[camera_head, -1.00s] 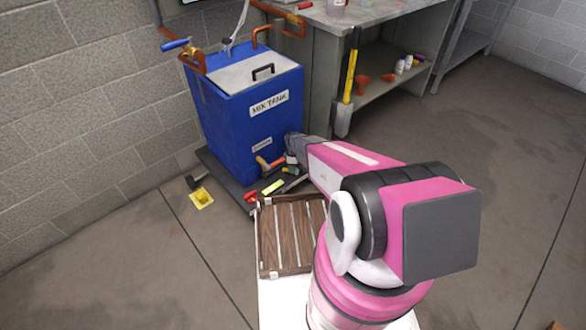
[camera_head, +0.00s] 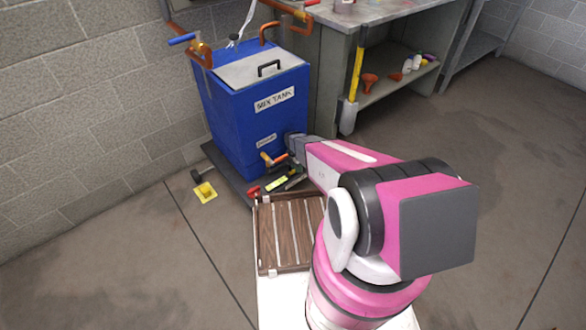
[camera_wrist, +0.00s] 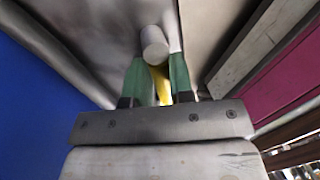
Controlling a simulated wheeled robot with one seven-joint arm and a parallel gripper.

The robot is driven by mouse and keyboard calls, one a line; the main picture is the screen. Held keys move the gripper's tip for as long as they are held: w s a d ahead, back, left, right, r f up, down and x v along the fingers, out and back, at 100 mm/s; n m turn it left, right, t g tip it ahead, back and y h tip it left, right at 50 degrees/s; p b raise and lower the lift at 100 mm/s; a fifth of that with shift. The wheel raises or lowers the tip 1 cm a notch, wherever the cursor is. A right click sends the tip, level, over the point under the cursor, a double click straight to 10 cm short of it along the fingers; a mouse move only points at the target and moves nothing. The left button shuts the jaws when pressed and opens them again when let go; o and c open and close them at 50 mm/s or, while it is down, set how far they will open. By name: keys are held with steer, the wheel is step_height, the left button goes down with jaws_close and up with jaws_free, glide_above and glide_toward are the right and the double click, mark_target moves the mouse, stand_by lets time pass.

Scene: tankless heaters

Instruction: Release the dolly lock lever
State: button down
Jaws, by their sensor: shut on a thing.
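The blue mix tank (camera_head: 233,120) stands on a low dark dolly (camera_head: 229,175) in the head view. A yellow-green strip (camera_head: 277,183) and a red part (camera_head: 254,191) show at the dolly's near edge. I cannot tell for sure which part is the lock lever. In the wrist view my gripper (camera_wrist: 158,78) has green fingers closed about a narrow yellow piece (camera_wrist: 161,84). A light grey cylinder (camera_wrist: 153,43) shows just beyond the fingertips. In the head view my arm reaches down beside the tank's front, and the fingertips are not clear there.
An orange-handled valve (camera_head: 267,158) is low on the tank front. A grey workbench (camera_head: 323,85) with a yellow-handled tool (camera_head: 355,75) stands right. Floor at the right is clear.

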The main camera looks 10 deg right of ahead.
steer(key=shift+n, duration=0.4)
steer(key=c, duration=1)
jaws_free()
